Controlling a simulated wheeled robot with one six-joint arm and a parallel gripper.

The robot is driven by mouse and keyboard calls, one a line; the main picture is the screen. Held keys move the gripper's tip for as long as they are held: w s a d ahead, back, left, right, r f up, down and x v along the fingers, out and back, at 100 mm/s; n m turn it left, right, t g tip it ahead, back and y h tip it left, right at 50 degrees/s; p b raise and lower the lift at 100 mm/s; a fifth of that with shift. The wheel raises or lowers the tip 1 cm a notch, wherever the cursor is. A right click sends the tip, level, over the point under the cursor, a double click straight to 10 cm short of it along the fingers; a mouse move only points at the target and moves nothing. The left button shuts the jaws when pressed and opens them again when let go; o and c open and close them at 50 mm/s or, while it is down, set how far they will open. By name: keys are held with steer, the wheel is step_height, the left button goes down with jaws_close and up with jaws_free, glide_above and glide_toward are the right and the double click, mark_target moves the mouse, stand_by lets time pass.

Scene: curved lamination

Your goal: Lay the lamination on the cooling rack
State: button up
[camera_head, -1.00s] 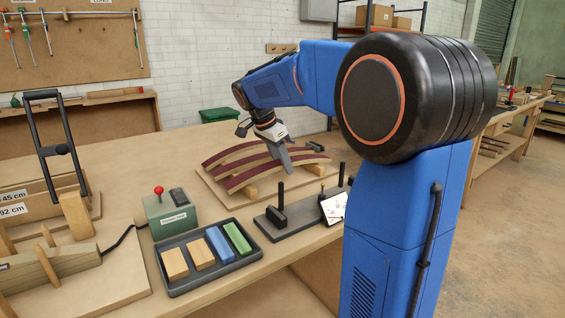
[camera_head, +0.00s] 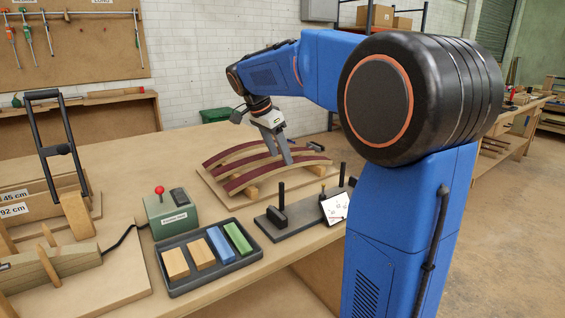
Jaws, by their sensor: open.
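Curved laminations with dark red and pale wood layers lie arched side by side on the cooling rack (camera_head: 209,187), a wooden board with small support blocks at the centre of the table. The front lamination (camera_head: 246,180) rests nearest me, and another lamination (camera_head: 232,154) lies at the back. My gripper (camera_head: 280,157) is over the right-middle part of these laminations, fingers pointing down and spread. It is open; whether a finger still touches a lamination cannot be told. The fingers and wrist hide part of the laminations behind them.
A dark tray (camera_head: 213,282) with several coloured blocks stands in front of the rack. A green control box (camera_head: 170,216) with a red knob is left of it. A grey stand with upright posts (camera_head: 283,229) and a paper card (camera_head: 335,207) is at the right front.

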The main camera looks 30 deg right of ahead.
steer(key=v, duration=0.8)
steer(key=shift+r, duration=0.1)
